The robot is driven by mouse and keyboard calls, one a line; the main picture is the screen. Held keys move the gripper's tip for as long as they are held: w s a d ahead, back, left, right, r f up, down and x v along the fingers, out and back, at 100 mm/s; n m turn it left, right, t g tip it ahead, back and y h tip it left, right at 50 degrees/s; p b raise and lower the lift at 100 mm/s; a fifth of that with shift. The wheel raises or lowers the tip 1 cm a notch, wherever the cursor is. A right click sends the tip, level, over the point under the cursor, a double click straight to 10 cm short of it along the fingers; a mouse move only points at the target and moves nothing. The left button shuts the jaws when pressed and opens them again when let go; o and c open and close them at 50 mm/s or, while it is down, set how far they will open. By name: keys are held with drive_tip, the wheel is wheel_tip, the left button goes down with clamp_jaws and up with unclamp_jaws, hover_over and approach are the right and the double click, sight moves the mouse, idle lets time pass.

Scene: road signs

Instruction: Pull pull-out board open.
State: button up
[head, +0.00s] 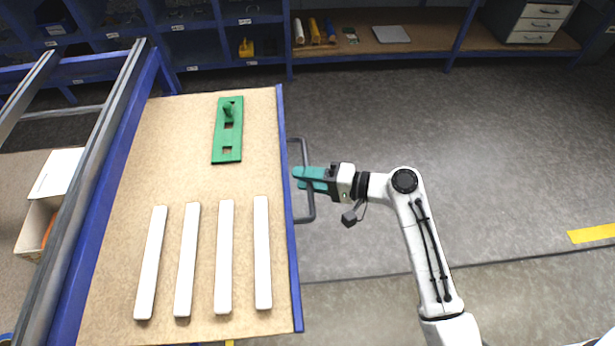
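The pull-out board (187,150) is a tan panel with a blue front edge, extending rightward from the blue frame in the head view. A grey bracket-shaped handle (311,207) stands out from its right edge. My gripper (298,178), with teal fingers, reaches in from the right at the handle. The fingertips extend past the handle's bar, close to the board's edge. The fingers look close together around the bar, but I cannot tell whether they are clamped on it.
Several white bars (225,257) and a green plate (228,145) with an upright piece lie on the board. A metal rail (85,165) runs along its left. Blue shelving (215,45) stands behind. Grey floor (500,150) is clear to the right.

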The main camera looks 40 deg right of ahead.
drive_tip(key=v, duration=1)
drive_tip(key=shift+s+d+b, duration=0.15)
drive_tip(key=shift+s+b, duration=0.15)
drive_tip(key=shift+s, duration=0.05)
drive_tip(key=shift+r, duration=0.15)
